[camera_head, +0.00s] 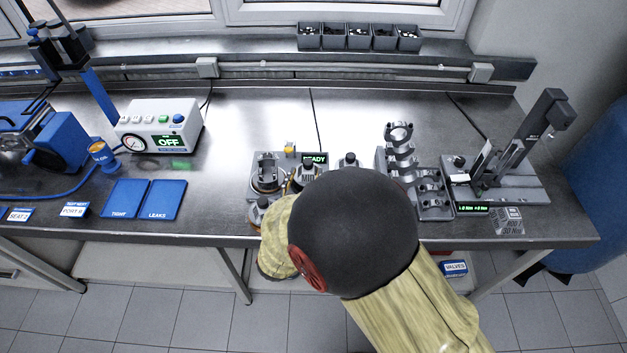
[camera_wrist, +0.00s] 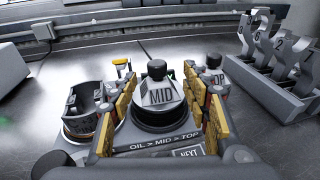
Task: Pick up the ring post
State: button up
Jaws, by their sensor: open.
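A grey post with a black knob and a MID label (camera_wrist: 160,93) stands upright on a dark round base in the wrist view. It also shows in the head view (camera_head: 306,177). My gripper (camera_wrist: 165,98) is open, with one yellow-padded finger on each side of this post. I cannot tell whether the pads touch it. A similar post labelled TOP (camera_wrist: 212,80) stands behind to the right, partly hidden by the right finger. A third knobbed post (camera_head: 260,209) stands at the front left. In the head view my arm hides most of my gripper.
A cylindrical part (camera_wrist: 85,112) stands close left of the MID post, with a small yellow-topped piece (camera_wrist: 122,66) behind. A rack of grey metal parts (camera_head: 402,160) is on the right. Blue mats (camera_head: 145,199) lie left. The bench is clear behind the posts.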

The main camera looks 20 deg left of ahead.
aim_at(307, 168)
jog(key=w, duration=0.2)
jog(key=w+f+b, duration=0.1)
jog(key=w, duration=0.2)
jog(key=shift+w+a+f, duration=0.15)
jog(key=shift+w+a, duration=0.25)
jog(key=shift+w, duration=0.25)
jog(key=shift+c, duration=1.1)
grip_shut()
jog(key=shift+s, duration=0.1)
